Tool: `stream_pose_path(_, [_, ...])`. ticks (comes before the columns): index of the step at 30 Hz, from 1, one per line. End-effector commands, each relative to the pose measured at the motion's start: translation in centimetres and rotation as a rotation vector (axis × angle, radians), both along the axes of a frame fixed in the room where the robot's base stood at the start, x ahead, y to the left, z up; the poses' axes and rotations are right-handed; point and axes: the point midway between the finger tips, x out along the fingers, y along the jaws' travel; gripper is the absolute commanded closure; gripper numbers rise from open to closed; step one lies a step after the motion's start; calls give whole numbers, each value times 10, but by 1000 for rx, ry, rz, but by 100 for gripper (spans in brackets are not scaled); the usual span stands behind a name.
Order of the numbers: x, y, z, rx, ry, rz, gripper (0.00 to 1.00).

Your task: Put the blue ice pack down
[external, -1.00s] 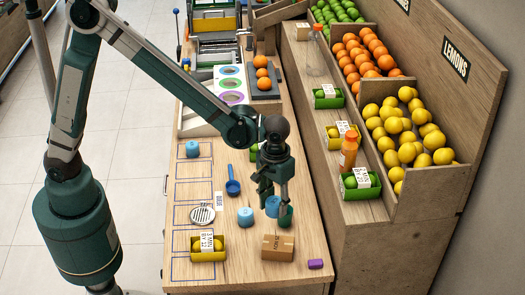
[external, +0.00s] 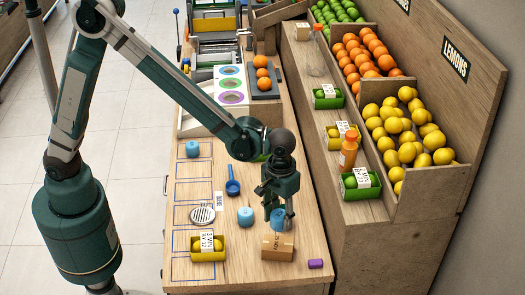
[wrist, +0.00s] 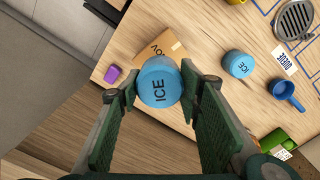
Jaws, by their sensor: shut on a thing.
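A blue cylindrical ice pack marked ICE (wrist: 158,84) sits between the two fingers of my gripper (wrist: 160,88), which is shut on it. In the external view the held ice pack (external: 278,221) is at my gripper (external: 278,213), just behind the cardboard box (external: 277,247). I cannot tell whether its base touches the table. A second blue ice pack (external: 245,217) stands on the table to the left, and it also shows in the wrist view (wrist: 238,64). A third blue one (external: 192,149) stands farther back in a blue outlined space.
The wooden table (external: 222,275) also carries a yellow crate (external: 208,250), a round strainer (external: 202,215), a blue scoop (external: 232,184) and a purple block (external: 315,264). Blue outlined spaces run along the left side. Fruit bins stand at the right.

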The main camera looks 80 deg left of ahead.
Motion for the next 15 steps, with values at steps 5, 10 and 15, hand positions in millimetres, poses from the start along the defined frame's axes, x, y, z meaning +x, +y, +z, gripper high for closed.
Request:
stream_pose_path(5, [0,0,-23,0,0,0,79])
stream_pose_path(10, [0,0,-39,0,0,0,79])
stream_pose_path(15, [0,0,-43,0,0,0,79])
